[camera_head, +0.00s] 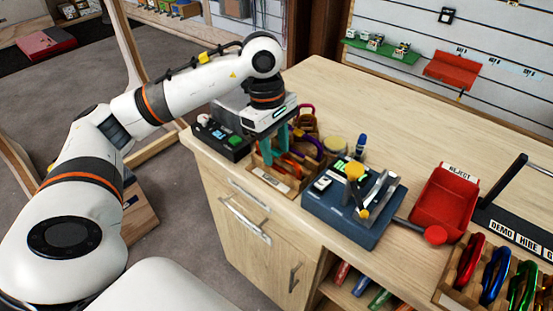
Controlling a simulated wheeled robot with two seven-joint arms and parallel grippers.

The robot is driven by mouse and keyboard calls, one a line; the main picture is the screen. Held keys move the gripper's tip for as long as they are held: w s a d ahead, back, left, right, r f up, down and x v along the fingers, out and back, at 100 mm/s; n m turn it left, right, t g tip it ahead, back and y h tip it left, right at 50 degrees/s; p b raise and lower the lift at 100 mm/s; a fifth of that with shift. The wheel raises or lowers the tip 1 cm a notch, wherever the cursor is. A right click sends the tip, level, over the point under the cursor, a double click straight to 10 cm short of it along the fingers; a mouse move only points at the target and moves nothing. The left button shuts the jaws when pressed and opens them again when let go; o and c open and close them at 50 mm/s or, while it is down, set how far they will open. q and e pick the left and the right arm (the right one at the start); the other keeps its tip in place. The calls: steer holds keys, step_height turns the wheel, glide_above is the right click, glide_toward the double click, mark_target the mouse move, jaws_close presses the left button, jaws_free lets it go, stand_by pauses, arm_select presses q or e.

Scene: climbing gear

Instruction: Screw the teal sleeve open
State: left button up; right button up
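My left gripper (274,152) points down at the wooden tray (272,179) near the table's front left edge. Its teal fingers reach in among the carabiners there, an orange one (290,166) and a purple one (309,140) showing beside them. The finger gap is too small and covered to tell whether it holds anything. I cannot make out a teal sleeve apart from the teal fingers. My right gripper is not in view.
A blue box fixture (340,213) with a yellow knob and metal bars stands right of the tray. Further right are a red REJECT bin (444,203) and a wooden rack of coloured carabiners (456,285). A black box (222,140) sits left. The back of the table (400,125) is clear.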

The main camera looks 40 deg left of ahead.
arm_select(q)
steer(key=shift+s, duration=0.4)
steer(key=shift+f+b, duration=0.2)
steer(key=shift+b, duration=0.1)
steer(key=shift+f+b, duration=1.15)
steer(key=shift+f, duration=0.1)
steer(key=shift+w, duration=0.1)
steer(key=shift+w, duration=0.65)
